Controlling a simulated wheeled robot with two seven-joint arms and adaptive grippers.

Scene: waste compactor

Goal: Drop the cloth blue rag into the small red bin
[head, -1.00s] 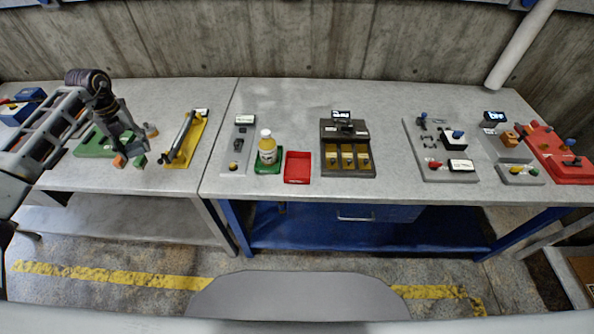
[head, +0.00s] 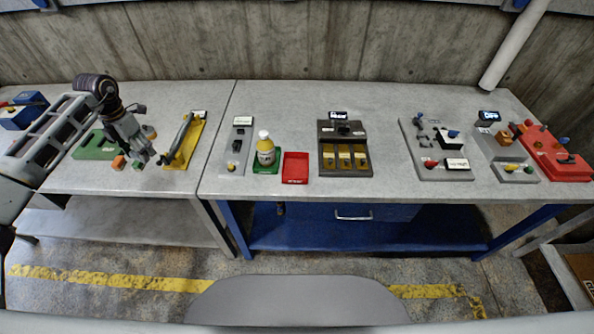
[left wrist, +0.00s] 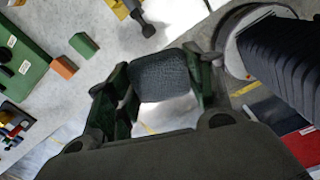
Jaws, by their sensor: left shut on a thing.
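My left gripper (head: 146,155) is above the left table, between the green board and the yellow fixture. In the left wrist view my left gripper (left wrist: 160,90) is shut on a small dark blue-grey cloth rag (left wrist: 160,74), held between the fingertips above the pale tabletop. In the head view the rag is too small to tell from the fingers. The small red bin (head: 295,167) is a shallow red tray on the middle table, well to the right of my left gripper. My right gripper is in neither view.
A yellow fixture with a dark bar (head: 184,142) stands just right of the gripper. A bottle (head: 265,150) on a green base stands directly left of the bin. A grey switch panel (head: 236,148) lies farther left. A dark machine (head: 344,146) stands right of the bin.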

